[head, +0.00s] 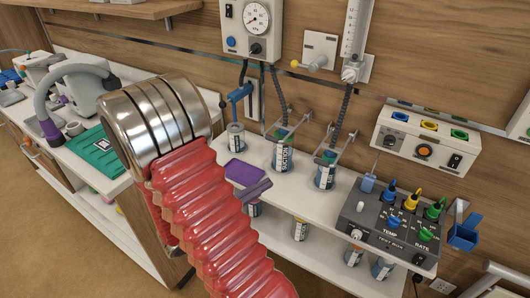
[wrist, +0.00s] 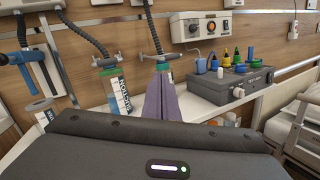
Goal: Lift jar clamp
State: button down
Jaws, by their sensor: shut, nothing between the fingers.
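Two labelled jars stand below grey clamp brackets along the wall: the suction jar (head: 283,154) and a second jar (head: 325,172) to its right. A blue clamp-like fitting (head: 240,94) sits at the wall above a third, smaller jar (head: 235,138); I cannot tell which part is the jar clamp. The suction jar also shows in the wrist view (wrist: 117,97), left of my fingers. My gripper (head: 257,190) has purple fingers, shut and empty, in front of the jars and apart from the suction jar. In the wrist view my gripper (wrist: 162,98) partly hides the second jar.
A grey test box (head: 395,222) with coloured plugs and knobs stands on the counter to the right. More jars stand on the lower shelf (head: 310,255). Dark hoses (head: 342,112) hang above the jars. A green tray (head: 97,152) lies on the left counter.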

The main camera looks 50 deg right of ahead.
jog(key=w+f+n+t+h, duration=0.3)
jog(key=w+f+n+t, duration=0.3)
jog(key=n+t, duration=0.1)
jog(key=shift+w+d+n+t, duration=0.3)
jog(key=shift+d+n+t, duration=0.1)
jog(key=shift+n, duration=0.1)
jog(key=a+r+x, duration=0.1)
jog(key=r+x, duration=0.2)
jog(key=x, duration=0.9)
jog(key=shift+d, duration=0.4)
jog(key=shift+w+a+r, duration=0.1)
jog(key=shift+r, duration=0.1)
